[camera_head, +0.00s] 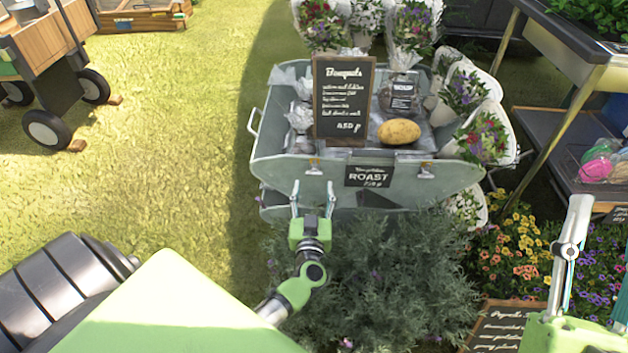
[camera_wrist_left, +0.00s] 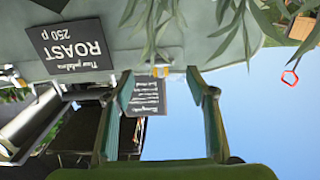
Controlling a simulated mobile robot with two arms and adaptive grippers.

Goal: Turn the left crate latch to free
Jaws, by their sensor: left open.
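The crate (camera_head: 275,170) is a grey-green metal tub with a ROAST sign (camera_head: 369,176) on its front. In the upside-down left wrist view, the latch (camera_wrist_left: 160,71) shows between the fingertips, apart from both. A second latch (camera_head: 426,171) is right of the sign. My right gripper (camera_head: 572,240) is at the far right, away from the crate; its jaw opening is unclear.
A chalkboard (camera_head: 343,100), a potato (camera_head: 399,131) and a dark bag (camera_head: 399,95) are in the crate. A grey-green bush (camera_head: 385,265) stands before it, close to my left arm. Flower bouquets (camera_head: 485,138) line the right side. Grass (camera_head: 185,130) on the left is clear.

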